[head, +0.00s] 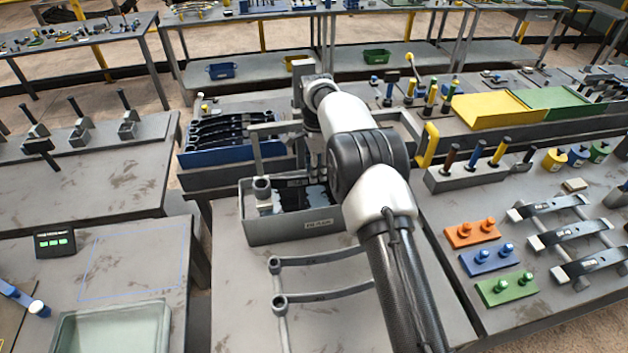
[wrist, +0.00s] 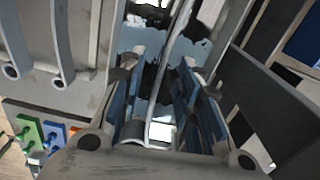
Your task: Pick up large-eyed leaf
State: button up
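In the wrist view my gripper (wrist: 158,72) has its two fingers apart, with a thin grey curved strip (wrist: 170,75) running between them. Gaps show on both sides of the strip, and I cannot tell whether it is the large-eyed leaf. In the head view my arm reaches over a grey labelled bin (head: 278,232) with dark contents, and my gripper is mostly hidden by the arm. Two grey leaves with round eyes, one nearer (head: 325,295) and one farther (head: 322,258), lie on the table in front of the bin. Their eyed ends also show in the wrist view (wrist: 60,60).
A blue bin (head: 232,155) of dark leaves stands behind the grey bin. Orange (head: 471,235), blue (head: 488,261) and green (head: 506,290) peg blocks and several clamped leaves (head: 555,207) stand on the right table. Bare table lies at front centre.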

notch_tip(320, 180, down, 3)
jog(key=shift+w+a+f, duration=0.1)
grip_shut()
dwell(0.3)
dwell(0.4)
jog(key=shift+w+r, duration=0.1)
jog(key=shift+r, duration=0.15)
